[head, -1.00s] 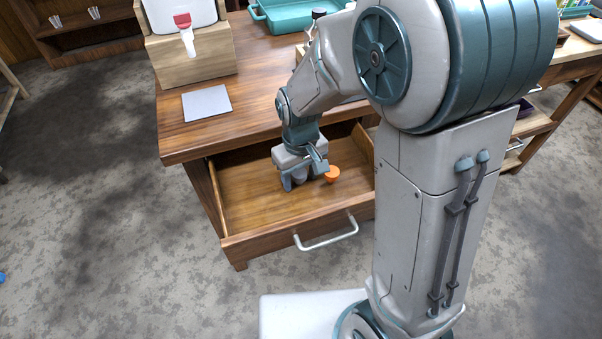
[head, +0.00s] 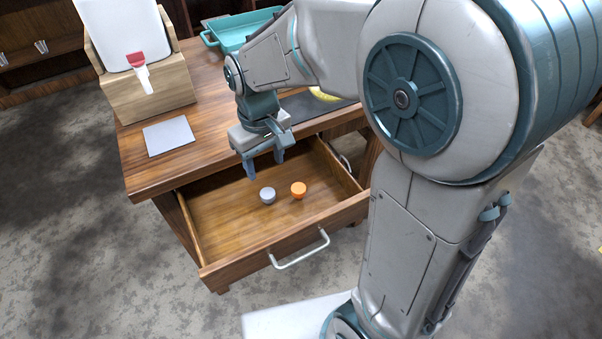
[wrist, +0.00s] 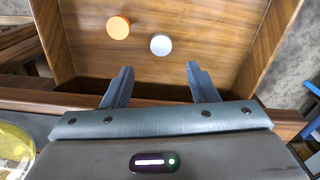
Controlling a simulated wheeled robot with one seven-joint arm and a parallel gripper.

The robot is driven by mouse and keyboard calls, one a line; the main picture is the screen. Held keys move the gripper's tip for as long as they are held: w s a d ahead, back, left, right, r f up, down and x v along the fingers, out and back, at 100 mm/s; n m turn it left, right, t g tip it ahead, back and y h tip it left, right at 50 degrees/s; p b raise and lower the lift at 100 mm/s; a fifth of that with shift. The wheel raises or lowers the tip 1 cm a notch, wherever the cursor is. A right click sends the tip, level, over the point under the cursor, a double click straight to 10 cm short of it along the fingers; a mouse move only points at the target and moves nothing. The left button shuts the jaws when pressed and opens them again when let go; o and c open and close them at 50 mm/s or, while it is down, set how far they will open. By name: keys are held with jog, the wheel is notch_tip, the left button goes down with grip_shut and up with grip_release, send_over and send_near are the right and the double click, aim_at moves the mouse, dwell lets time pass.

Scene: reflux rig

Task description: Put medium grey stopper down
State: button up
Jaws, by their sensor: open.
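The grey stopper (head: 267,195) sits on the floor of the open wooden drawer (head: 235,225), just left of an orange stopper (head: 298,189). In the wrist view the grey stopper (wrist: 161,44) shows as a pale disc beyond the fingertips, with the orange stopper (wrist: 118,27) to its left. My gripper (head: 265,170) is open and empty, above the back part of the drawer and apart from both stoppers. In the wrist view my gripper (wrist: 160,80) has its two fingers spread wide with nothing between them.
The drawer's front has a metal handle (head: 300,250). On the tabletop stand a white container with a red tap (head: 137,65) in a wooden holder, a grey plate (head: 168,136) and a teal tray (head: 240,30). The drawer's left and front floor is clear.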

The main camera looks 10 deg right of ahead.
jog(key=s+d+m, duration=0.1)
jog(key=s+d, duration=0.2)
jog(key=d, duration=0.1)
jog(key=s+d+r+m+t, duration=0.1)
jog(key=s+d+m, duration=0.1)
jog(key=s+d, duration=0.1)
jog(key=s+d+m, duration=0.2)
jog(key=s+d, duration=0.2)
jog(key=shift+s+d+r+t, duration=0.2)
jog(key=shift+d+t, duration=0.15)
jog(key=shift+t, duration=0.05)
jog(key=shift+s+d+f+m, duration=0.1)
jog(key=shift+s+d+m, duration=0.1)
jog(key=shift+s+m, duration=0.1)
